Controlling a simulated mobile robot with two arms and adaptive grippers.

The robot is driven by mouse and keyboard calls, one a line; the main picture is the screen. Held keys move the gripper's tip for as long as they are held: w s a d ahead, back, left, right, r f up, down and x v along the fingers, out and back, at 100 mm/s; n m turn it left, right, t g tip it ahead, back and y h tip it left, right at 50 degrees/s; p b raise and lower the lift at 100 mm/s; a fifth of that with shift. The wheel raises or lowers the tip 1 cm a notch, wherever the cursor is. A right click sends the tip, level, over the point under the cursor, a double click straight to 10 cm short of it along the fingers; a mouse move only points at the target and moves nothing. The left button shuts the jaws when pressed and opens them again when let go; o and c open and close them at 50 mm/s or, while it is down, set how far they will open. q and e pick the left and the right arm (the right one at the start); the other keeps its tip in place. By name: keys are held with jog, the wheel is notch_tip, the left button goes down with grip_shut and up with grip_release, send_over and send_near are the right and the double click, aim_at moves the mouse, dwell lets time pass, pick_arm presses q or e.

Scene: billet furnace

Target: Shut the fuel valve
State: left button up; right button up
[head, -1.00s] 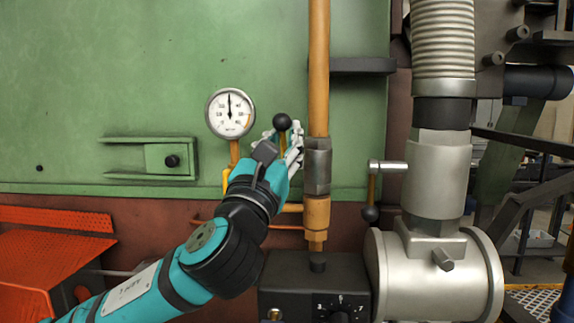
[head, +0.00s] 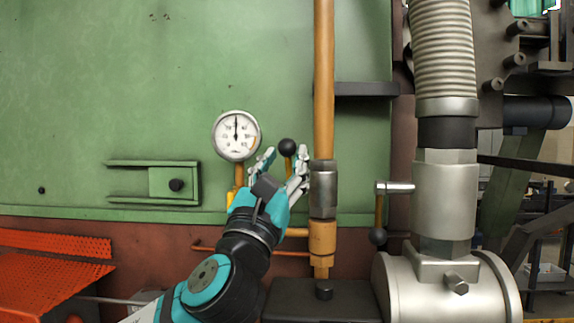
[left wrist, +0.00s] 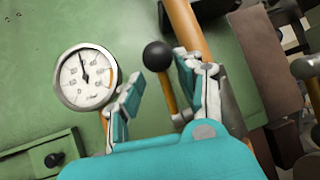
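A valve lever with a black ball knob (head: 287,147) and a yellow stem points up beside the vertical yellow pipe (head: 323,80). I take it for the fuel valve's handle. My left gripper (head: 280,168) is open just below the knob, with a finger on each side of the stem. In the left wrist view the black knob (left wrist: 157,56) and stem stand between the fingers, nearer the right finger. A gap shows to the left finger; contact on the right cannot be told. My right gripper is not in view.
A round pressure gauge (head: 236,136) is close left of the fingers. The pipe's steel fitting (head: 323,190) is close right. A second black-knobbed lever (head: 378,236) hangs down from a silver pivot. A green bracket (head: 155,182) juts from the furnace wall.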

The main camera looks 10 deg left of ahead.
pick_arm(q)
jog(key=shift+d+f, duration=0.1)
jog(key=shift+d, duration=0.1)
jog(key=shift+s+f, duration=0.1)
jog(key=shift+s, duration=0.1)
jog(key=v, duration=1.1)
jog(key=shift+s+a, duration=0.2)
jog(key=shift+a, duration=0.05)
jog(key=shift+f, duration=0.15)
